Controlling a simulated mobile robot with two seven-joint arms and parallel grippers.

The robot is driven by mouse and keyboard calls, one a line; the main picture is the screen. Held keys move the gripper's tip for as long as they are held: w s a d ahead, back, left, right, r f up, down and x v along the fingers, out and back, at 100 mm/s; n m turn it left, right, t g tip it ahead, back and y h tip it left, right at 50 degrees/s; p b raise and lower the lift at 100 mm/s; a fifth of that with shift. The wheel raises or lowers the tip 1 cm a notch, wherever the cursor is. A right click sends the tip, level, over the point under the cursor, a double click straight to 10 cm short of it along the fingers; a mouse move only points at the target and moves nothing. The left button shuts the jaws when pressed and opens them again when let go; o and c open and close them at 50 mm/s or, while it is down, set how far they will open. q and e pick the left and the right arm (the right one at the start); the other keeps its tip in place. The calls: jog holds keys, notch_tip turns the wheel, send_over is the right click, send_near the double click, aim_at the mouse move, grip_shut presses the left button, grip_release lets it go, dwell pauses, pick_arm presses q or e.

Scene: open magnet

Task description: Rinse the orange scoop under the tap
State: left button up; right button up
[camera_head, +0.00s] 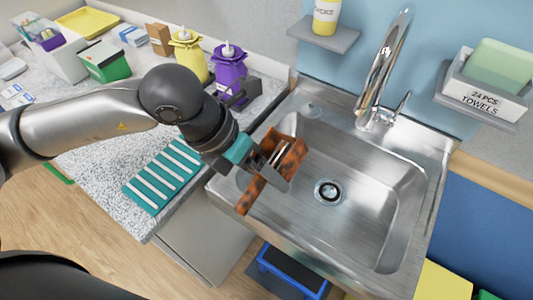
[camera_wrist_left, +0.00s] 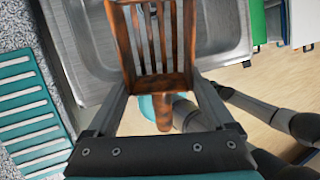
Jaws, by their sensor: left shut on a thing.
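The orange-brown, slotted scoop (camera_head: 291,147) is held over the left side of the steel sink (camera_head: 410,190), with its handle (camera_head: 250,196) pointing toward the front edge. My left gripper (camera_head: 275,170) is shut on it. In the left wrist view the scoop (camera_wrist_left: 154,80) stands upright in the picture between the fingers of my left gripper (camera_wrist_left: 160,90). The chrome tap (camera_head: 378,70) rises at the back of the sink, right of and apart from the scoop. No water stream shows. My right gripper cannot be made out.
A towel box (camera_head: 488,95) sits on a right shelf and a yellow bottle (camera_head: 326,15) on another. A striped teal mat (camera_head: 165,175), purple bottle (camera_head: 230,72) and yellow bottle (camera_head: 188,58) stand on the left counter. The basin around the drain (camera_head: 328,191) is empty.

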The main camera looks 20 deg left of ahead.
pick_arm(q)
jog(key=shift+w+d+r+n+t, duration=0.2)
jog(key=shift+w+r+n+t, duration=0.1)
jog(key=shift+n, duration=0.2)
jog(key=w+d+f, duration=0.1)
jog(key=w+d, duration=0.2)
jog(key=d, duration=0.3)
jog(key=w+d+f+b, duration=0.1)
jog(key=w+d+f, duration=0.1)
jog(key=d, duration=0.4)
jog(key=shift+w, duration=0.75)
pick_arm(e)
jog(key=shift+w+f, duration=0.15)
jog(key=shift+f, duration=0.5)
jog(key=shift+o, duration=0.2)
